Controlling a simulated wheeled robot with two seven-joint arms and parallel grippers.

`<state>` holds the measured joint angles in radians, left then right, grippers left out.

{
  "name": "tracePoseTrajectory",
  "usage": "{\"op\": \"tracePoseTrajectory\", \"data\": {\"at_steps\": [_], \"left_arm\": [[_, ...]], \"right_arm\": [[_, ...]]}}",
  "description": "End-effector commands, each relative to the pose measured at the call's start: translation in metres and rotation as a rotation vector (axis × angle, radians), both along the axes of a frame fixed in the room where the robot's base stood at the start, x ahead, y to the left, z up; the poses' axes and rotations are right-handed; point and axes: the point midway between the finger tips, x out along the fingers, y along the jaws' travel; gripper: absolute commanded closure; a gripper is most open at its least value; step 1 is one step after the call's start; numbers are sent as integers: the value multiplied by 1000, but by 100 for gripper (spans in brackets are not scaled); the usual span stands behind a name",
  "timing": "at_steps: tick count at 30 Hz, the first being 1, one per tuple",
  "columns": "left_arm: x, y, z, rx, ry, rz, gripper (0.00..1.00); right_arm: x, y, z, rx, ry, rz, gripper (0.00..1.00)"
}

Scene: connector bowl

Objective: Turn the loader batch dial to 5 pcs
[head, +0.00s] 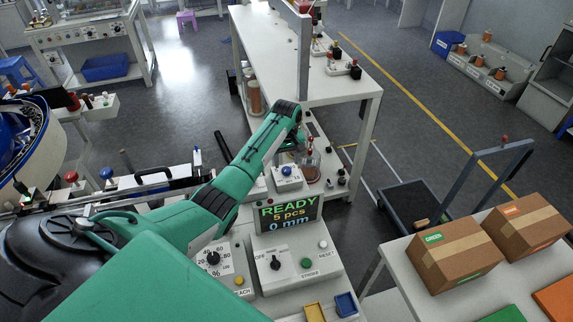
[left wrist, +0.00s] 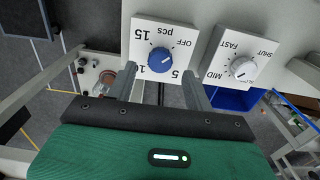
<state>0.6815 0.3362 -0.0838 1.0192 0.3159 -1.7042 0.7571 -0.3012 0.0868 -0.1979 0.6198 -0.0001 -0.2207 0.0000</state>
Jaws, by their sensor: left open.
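The blue batch dial (left wrist: 160,60) sits on a white plate marked OFF, pcs, 15 and 5 in the left wrist view. In the head view the blue dial (head: 286,170) shows small on its white box, behind the display. The display (head: 288,213) reads READY, 5 pcs, 0 mm. My left gripper (left wrist: 161,80) is open and empty, its two fingers apart in front of the dial's lower edge. I cannot tell whether they touch it. The dial's pointer is too small to read surely. My right gripper is in neither view.
A white-knobbed dial (left wrist: 243,68) marked FAST and MID stands beside the blue one. A glass bottle (head: 310,165) stands close to the blue dial. A black-knobbed panel (head: 276,262) lies in front of the display. Cardboard boxes (head: 455,257) stand at right.

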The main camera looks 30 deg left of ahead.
Motion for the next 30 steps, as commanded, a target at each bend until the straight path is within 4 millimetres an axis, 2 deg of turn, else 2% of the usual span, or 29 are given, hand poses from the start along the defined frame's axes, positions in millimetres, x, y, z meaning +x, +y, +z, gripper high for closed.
{"op": "tracePoseTrajectory", "data": {"at_steps": [3, 7, 18, 20, 25, 30], "left_arm": [[0, 0, -18, -1, 2, 0, 48], [0, 0, -31, 0, 0, 0, 48], [0, 0, -37, 1, -1, 0, 48], [0, 0, -37, 1, -1, 0, 57], [0, 0, -37, 1, -1, 0, 91], [0, 0, -37, 1, -1, -4, 92]], "right_arm": [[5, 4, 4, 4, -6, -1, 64], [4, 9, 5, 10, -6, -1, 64], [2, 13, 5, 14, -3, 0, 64], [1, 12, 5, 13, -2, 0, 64], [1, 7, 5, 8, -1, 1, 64], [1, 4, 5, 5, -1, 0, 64]]}}
